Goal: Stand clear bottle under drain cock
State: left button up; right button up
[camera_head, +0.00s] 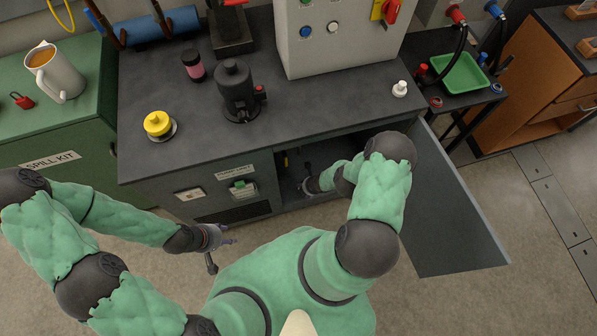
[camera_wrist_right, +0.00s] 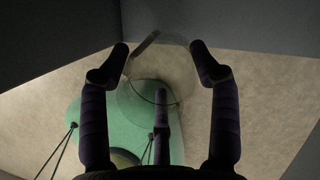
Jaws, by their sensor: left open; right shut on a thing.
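My right gripper (camera_head: 309,186) reaches inside the open cabinet under the bench, partly hidden by the cabinet and arm. In the right wrist view, the fingers of my right gripper (camera_wrist_right: 160,55) are closed around a clear, see-through round thing, which looks like the clear bottle (camera_wrist_right: 166,68). Its outline is faint, and I cannot tell its tilt. My left gripper (camera_head: 227,245) is open and empty in front of the cabinet.
The cabinet door (camera_head: 440,205) stands open to the right. Floor (camera_head: 520,220) is clear at right.

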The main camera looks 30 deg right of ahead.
jog(key=shift+w+d+f, duration=0.15)
jog(key=shift+w+f, duration=0.15)
jog(key=shift+w, duration=0.35)
jog(key=shift+w+d+f+b, duration=0.55)
jog(key=shift+w+f+b, duration=0.85)
jog(key=shift+w+b, duration=0.35)
jog(key=shift+w+d+f+b, duration=0.6)
jog(key=shift+w+f+b, duration=0.9)
jog(key=shift+w, duration=0.4)
jog(key=shift+w+d+f+b, duration=0.55)
jog(key=shift+w+f+b, duration=0.8)
jog(key=shift+w+b, duration=0.4)
jog(key=shift+w+f+b, duration=0.25)
jog(key=shift+f+b, duration=0.05)
jog(key=shift+b, duration=0.05)
jog(key=shift+f+b, duration=0.95)
jog(key=shift+f, duration=0.55)
jog(key=o, duration=1.1)
jog(key=shift+o, duration=0.2)
